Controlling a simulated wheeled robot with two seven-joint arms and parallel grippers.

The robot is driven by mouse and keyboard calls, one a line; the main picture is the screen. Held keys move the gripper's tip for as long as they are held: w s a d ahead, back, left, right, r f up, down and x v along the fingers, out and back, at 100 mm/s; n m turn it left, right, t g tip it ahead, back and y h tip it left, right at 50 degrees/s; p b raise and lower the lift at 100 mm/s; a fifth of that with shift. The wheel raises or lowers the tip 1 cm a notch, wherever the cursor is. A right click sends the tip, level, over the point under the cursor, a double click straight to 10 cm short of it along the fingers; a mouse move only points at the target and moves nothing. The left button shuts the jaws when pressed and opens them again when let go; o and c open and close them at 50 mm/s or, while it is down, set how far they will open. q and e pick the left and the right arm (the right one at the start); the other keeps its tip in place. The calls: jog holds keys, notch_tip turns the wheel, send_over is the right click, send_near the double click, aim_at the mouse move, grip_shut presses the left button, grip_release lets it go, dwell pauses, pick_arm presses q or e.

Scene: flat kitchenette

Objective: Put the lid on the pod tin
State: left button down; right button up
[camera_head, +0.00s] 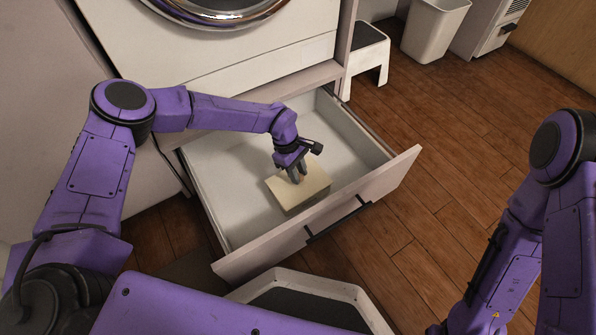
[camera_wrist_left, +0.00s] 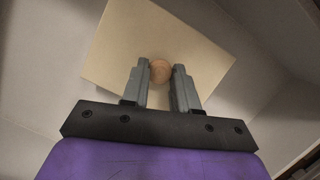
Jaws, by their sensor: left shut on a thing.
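The cream, square lid (camera_head: 315,180) is inside the open drawer, roughly level. It fills the middle of the left wrist view (camera_wrist_left: 112,55). A round wooden knob (camera_wrist_left: 160,70) stands on it. My left gripper (camera_head: 297,178) points down over the lid, its two grey fingers shut on the knob. A darker grey side (camera_head: 312,203) shows under the lid's near edge, seemingly the pod tin; the lid hides the rest. I cannot tell whether the lid is fully seated. My right arm is at the right; its gripper is not clearly in view.
The drawer (camera_head: 225,205) is pulled out, with bare white floor around the lid. Its front panel (camera_head: 400,175) with a dark handle (camera_head: 338,220) is on the near side. A washing machine (camera_head: 215,45) stands above. A white step stool (camera_head: 368,55) and bin (camera_head: 435,30) stand beyond.

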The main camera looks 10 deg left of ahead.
pick_arm(q)
jog(key=shift+f, duration=0.3)
pick_arm(e)
jog(key=shift+f, duration=0.25)
pick_arm(q)
jog(key=c, duration=0.8)
grip_release()
jog(key=p+v, duration=0.2)
jog(key=v, duration=0.2)
jog(key=shift+r, duration=0.2)
jog(key=p+v, duration=0.2)
jog(key=v, duration=0.4)
jog(key=shift+r+p, duration=0.1)
jog(key=shift+p, duration=0.2)
pick_arm(e)
jog(key=w+r+m+t, duration=0.2)
jog(key=w, duration=0.1)
jog(key=w+a+r+m+t, duration=0.1)
jog(key=shift+w+a+t+h, duration=0.1)
jog(key=shift+w+t+h, duration=0.1)
jog(key=shift+t+h, duration=0.15)
